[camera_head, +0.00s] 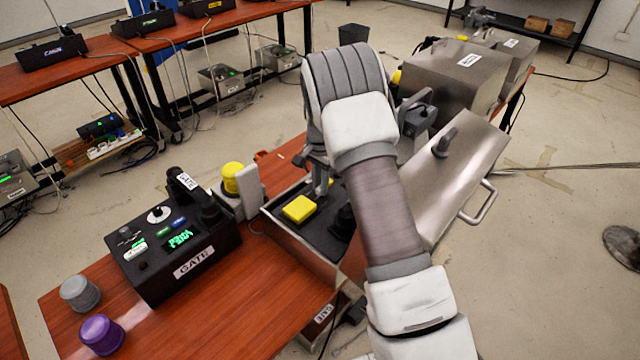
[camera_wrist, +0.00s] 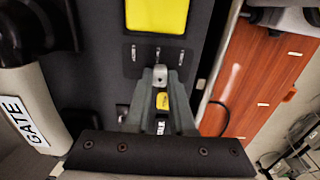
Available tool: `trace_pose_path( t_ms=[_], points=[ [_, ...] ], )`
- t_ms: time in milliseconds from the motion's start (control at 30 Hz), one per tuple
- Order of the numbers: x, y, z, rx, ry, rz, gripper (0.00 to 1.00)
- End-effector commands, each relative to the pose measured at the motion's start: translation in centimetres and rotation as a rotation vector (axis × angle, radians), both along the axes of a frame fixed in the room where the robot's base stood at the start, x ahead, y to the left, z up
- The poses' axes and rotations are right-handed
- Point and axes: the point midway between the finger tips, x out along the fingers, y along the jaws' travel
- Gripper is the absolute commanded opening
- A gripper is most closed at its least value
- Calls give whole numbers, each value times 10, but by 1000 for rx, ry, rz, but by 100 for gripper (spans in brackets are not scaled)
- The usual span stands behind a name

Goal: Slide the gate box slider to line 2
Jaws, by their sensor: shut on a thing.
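The gate box is an open metal box (camera_head: 275,215) with a dark panel, a yellow square button (camera_head: 299,208) and a black knob (camera_head: 343,220). In the wrist view the yellow button (camera_wrist: 157,14) is at the top, above three small line marks (camera_wrist: 157,54) on a dark plate. My gripper (camera_wrist: 161,84) is shut on the small grey slider knob (camera_wrist: 160,74), just below the middle mark. The digits at the marks are too small to read. In the head view my gripper (camera_head: 322,185) reaches down into the box, partly hidden by my arm.
The box's metal lid (camera_head: 455,190) stands open to the right. A black console labelled GATE (camera_head: 175,245) with a handset sits on the left. Grey (camera_head: 80,293) and purple (camera_head: 101,333) knobs stand at the table's front left. Bare table lies between console and box.

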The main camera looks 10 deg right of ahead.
Motion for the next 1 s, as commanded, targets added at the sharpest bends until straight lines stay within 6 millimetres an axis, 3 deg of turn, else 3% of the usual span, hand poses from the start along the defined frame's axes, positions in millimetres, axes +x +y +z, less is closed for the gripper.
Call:
trace_pose_path(
  t_ms=[400, 433, 600, 1000],
  points=[
    [0, 0, 1, 0, -1, 0, 0],
    [0, 0, 1, 0, -1, 0, 24],
    [0, 0, 1, 0, -1, 0, 52],
    [1, 0, 8, 0, -2, 0, 52]
  ],
)
